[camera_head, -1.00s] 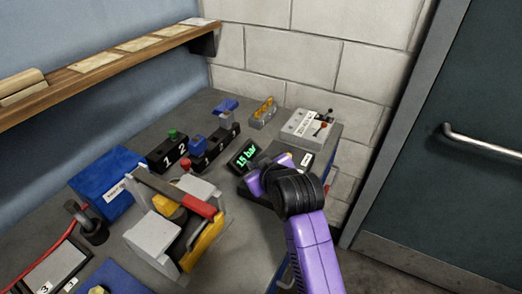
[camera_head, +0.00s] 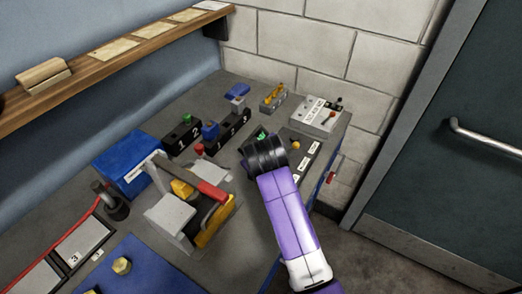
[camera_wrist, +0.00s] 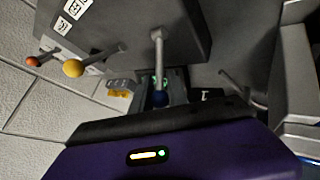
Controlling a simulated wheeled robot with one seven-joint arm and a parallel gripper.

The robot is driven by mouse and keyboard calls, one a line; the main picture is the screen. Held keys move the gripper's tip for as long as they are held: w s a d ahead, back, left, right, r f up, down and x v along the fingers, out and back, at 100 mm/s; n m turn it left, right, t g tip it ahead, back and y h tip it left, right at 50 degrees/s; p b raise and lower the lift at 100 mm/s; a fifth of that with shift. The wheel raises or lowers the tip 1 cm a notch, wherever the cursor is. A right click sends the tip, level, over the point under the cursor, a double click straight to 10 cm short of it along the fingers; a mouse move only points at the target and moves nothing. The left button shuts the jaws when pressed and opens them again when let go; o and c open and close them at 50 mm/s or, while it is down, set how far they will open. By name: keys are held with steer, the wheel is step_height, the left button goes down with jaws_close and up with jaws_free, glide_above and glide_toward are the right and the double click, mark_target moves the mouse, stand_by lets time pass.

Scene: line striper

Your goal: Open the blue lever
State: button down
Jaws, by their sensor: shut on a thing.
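The blue lever is a grey rod (camera_wrist: 157,55) with a dark blue ball at its end (camera_wrist: 159,99), in the middle of the wrist view. It stands out from a dark grey box (camera_wrist: 120,25) that also bears a yellow-knobbed lever (camera_wrist: 73,68) and an orange-knobbed lever (camera_wrist: 32,62). My gripper (camera_wrist: 160,106) is shut on the blue lever at its ball; its fingertips are mostly hidden behind its purple body. In the head view my black wrist covers the blue lever, while the yellow knob (camera_head: 296,145) shows to the right of it.
A grey clamp-like device with a red handle (camera_head: 210,189) stands left of my arm. A blue box (camera_head: 121,161) and numbered black blocks (camera_head: 182,139) are behind. A grey control box (camera_head: 320,115) stands at the back right. A shelf (camera_head: 120,45) runs along the left wall.

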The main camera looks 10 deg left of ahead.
steer(key=c, duration=1.3)
jaws_free()
steer(key=shift+a, duration=0.1)
steer(key=shift+b+v, duration=0.45)
steer(key=shift+v, duration=3.45)
steer(key=shift+w, duration=0.1)
